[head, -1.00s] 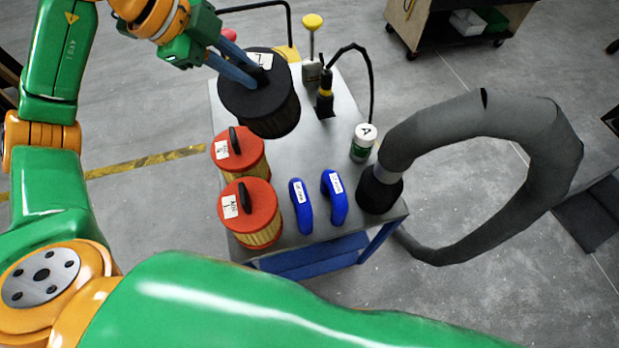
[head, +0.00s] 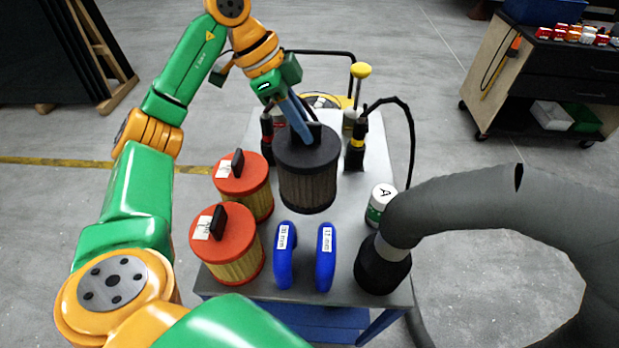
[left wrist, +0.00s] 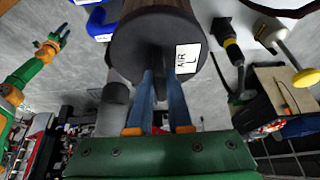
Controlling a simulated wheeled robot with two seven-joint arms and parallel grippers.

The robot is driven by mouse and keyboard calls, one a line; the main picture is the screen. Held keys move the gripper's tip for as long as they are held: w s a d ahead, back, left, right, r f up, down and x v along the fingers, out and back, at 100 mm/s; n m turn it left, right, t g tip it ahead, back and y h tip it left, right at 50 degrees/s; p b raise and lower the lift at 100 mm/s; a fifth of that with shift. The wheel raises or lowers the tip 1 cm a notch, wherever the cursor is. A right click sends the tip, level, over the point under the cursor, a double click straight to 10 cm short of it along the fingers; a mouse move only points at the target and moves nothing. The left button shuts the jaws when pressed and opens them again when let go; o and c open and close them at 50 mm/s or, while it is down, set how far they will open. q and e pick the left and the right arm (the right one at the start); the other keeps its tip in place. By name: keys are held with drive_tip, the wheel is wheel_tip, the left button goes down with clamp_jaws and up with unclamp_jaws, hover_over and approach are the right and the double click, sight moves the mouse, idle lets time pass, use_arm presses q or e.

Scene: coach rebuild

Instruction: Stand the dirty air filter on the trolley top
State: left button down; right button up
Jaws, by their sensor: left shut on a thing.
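The dirty air filter (head: 307,185) is a dark pleated cylinder with a black cap, upright over the middle of the trolley top (head: 345,215). My left gripper (head: 303,132) is shut on the handle on its cap. Whether its base touches the trolley top I cannot tell. In the left wrist view the filter (left wrist: 135,45) shows its dark cap with a white label, and the blue fingers of my left gripper (left wrist: 160,75) close on the handle. My right gripper (left wrist: 62,37) shows small at the left of that view, empty, with its fingers apart.
Two orange-capped filters (head: 242,180) (head: 228,245) stand left on the trolley. Two blue handled items (head: 285,255) (head: 325,258), a white-lidded bottle (head: 379,203) and a grey hose (head: 480,215) are at front and right. A black-yellow tool (head: 356,145) stands behind.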

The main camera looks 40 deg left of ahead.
sight(285, 142)
use_arm(q)
drive_tip(key=f, duration=0.7)
drive_tip(key=shift+w+d+f, duration=0.15)
drive_tip(key=shift+d+f, duration=0.05)
drive_tip(key=shift+d, duration=0.05)
wheel_tip(285, 142, down, 4)
drive_tip(key=shift+a+f, duration=0.1)
drive_tip(key=shift+f, duration=0.05)
drive_tip(key=c, duration=0.8)
unclamp_jaws()
drive_tip(key=shift+c, duration=0.2)
drive_tip(key=v, duration=1.2)
